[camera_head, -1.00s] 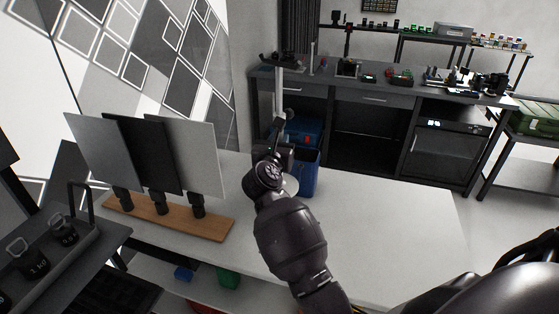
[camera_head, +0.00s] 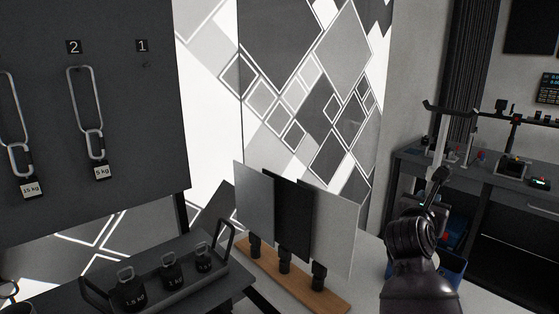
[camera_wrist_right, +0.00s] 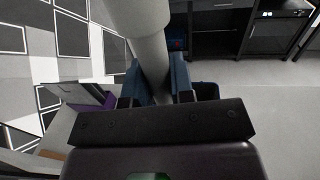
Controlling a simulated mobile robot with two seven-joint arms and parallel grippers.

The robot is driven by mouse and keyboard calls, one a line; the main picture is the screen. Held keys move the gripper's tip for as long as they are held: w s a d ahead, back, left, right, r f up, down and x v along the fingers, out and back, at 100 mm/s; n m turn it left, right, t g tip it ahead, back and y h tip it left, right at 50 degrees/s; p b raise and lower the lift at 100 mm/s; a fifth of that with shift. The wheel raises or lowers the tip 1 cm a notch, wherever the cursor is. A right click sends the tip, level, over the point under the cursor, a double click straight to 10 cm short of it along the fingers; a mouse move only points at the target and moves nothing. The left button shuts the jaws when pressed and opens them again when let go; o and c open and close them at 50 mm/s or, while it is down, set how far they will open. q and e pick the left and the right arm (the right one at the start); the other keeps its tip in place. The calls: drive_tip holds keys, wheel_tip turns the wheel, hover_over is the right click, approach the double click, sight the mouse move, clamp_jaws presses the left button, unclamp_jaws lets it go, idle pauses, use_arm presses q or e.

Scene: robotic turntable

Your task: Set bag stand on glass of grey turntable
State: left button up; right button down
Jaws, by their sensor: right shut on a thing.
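The bag stand (camera_head: 440,146) is a pale upright pole with a dark crossbar on top, at the right of the head view. My right gripper (camera_wrist_right: 157,84) is shut on its pole, which also shows large in the right wrist view (camera_wrist_right: 150,47). In the head view my right arm hides the lower part of the stand. I cannot tell whether its foot touches anything. My left gripper is not in view. I cannot make out the grey turntable or its glass in these frames.
Three upright panels (camera_head: 335,222) stand on a wooden base (camera_head: 262,262) on the white table. A dark tray (camera_head: 222,279) with several weights is to the left. Clips with weights (camera_head: 97,145) hang on a dark board. A blue bin (camera_head: 455,267) is behind my right arm.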

drive_tip(key=s+a+f+n+t+y, duration=0.1)
drive_tip(key=s+a+n+t+y, duration=0.1)
drive_tip(key=a+n+y, duration=0.3)
drive_tip(key=s+a+f+n+t+y, duration=0.1)
drive_tip(key=s+a+t+y, duration=0.15)
drive_tip(key=a, duration=0.35)
drive_tip(key=s+a+f+n+y, duration=0.2)
drive_tip(key=s+a+f+y, duration=0.1)
drive_tip(key=s+f, duration=0.7)
wheel_tip(320, 180, down, 4)
drive_tip(key=shift+a+r+y, duration=0.1)
drive_tip(key=shift+a+y, duration=0.05)
drive_tip(key=shift+y, duration=0.4)
drive_tip(key=shift+a, duration=0.1)
